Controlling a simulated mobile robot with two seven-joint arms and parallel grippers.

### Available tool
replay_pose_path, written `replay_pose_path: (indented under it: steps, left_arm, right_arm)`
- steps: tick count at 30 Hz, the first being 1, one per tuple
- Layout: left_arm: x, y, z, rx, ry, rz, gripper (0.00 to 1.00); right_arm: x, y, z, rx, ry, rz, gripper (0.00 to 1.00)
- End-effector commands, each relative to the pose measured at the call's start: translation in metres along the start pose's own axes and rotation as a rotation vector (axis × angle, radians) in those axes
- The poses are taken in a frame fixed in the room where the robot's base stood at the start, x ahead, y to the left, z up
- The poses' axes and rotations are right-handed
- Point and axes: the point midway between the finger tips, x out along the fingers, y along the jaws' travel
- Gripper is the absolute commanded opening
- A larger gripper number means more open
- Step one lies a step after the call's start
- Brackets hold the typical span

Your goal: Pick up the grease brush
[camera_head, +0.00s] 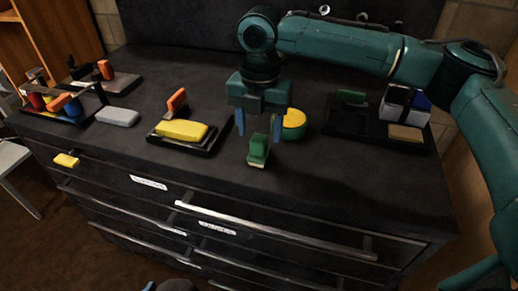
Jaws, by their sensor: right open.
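The grease brush appears to be the small green block (258,148) with a pale strip at its lower edge, standing on the dark cabinet top near its front edge. My right gripper (258,128) comes down from above with its two blue fingers apart. The brush shows between and slightly in front of the fingertips; I cannot tell whether they touch it. My left gripper is not in view.
A yellow-topped round tin (293,123) sits close to the right finger. A tray with a yellow sponge-like block (182,130) lies to the left, beside a grey block (117,117). A dark tray (350,120) lies to the right. The front right top is clear.

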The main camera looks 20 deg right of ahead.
Motion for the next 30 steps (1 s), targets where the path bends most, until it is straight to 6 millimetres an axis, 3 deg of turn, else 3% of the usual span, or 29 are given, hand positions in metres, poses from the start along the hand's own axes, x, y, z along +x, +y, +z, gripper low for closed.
replay_pose_path:
  steps: [9,18,30]
  left_arm:
    - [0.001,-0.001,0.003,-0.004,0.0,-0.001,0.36]
    - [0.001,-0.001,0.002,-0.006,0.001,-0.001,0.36]
    - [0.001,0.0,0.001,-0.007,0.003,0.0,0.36]
  right_arm:
    - [0.044,-0.001,-0.006,0.001,0.002,-0.003,0.56]
    - [0.048,0.0,-0.006,0.0,0.001,0.0,0.56]
    - [0.047,0.0,-0.006,0.0,0.001,-0.001,0.23]
